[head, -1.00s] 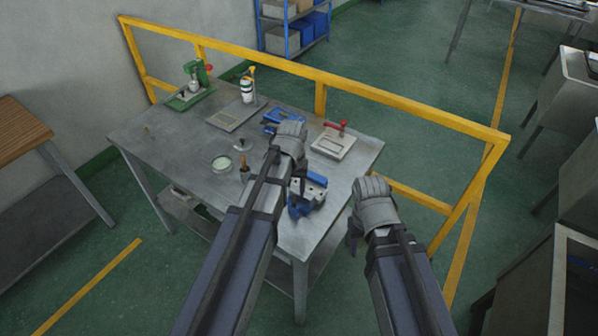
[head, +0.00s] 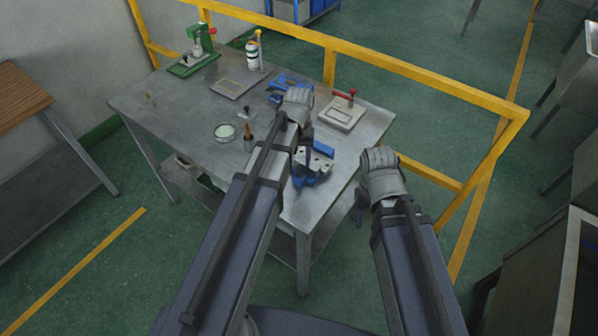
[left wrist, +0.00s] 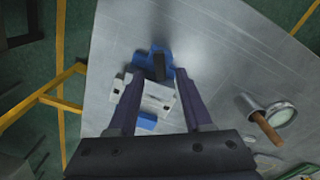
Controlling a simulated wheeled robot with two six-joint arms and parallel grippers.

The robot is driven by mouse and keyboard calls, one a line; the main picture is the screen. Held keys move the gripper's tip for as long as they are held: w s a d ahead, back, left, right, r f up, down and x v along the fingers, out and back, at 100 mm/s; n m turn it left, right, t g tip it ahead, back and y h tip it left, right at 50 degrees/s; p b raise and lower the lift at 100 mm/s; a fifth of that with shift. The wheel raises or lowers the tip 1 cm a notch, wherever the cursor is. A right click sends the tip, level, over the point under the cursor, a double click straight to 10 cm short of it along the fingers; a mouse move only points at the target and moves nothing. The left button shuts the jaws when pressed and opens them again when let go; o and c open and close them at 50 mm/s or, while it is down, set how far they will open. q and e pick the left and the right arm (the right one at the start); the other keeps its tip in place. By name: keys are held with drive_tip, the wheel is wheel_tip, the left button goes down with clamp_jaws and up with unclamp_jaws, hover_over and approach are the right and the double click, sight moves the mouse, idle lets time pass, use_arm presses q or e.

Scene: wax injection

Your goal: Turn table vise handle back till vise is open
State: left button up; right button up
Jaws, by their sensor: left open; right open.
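A blue table vise (head: 313,168) stands near the front right edge of the metal table, partly hidden by my left arm in the head view. It also shows in the left wrist view (left wrist: 160,65), with light grey jaw parts between and below my fingers. My left gripper (head: 305,140) is open over the vise; in the left wrist view (left wrist: 152,75) its two fingers reach down toward the vise from either side. I cannot tell whether they touch it. The vise handle is not clearly made out. My right gripper (head: 360,205) is open and empty, off the table's right edge.
The metal table (head: 180,120) also bears a green press (head: 195,55), a bottle (head: 253,55), a flat plate (head: 237,84), a blue tool (head: 290,84), a red-handled clamp (head: 342,110), a round dish (head: 224,132) and a brown-handled tool (head: 248,138). A yellow rail (head: 430,90) runs behind.

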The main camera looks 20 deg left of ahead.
sight(299, 169)
use_arm(q)
wheel_tip(299, 169, down, 3)
drive_tip(key=shift+f+b, duration=0.2)
drive_tip(key=shift+b, duration=0.95)
use_arm(e)
wheel_tip(299, 169, down, 3)
drive_tip(key=shift+f, duration=0.2)
use_arm(q)
drive_tip(key=shift+r, duration=0.1)
clamp_jaws()
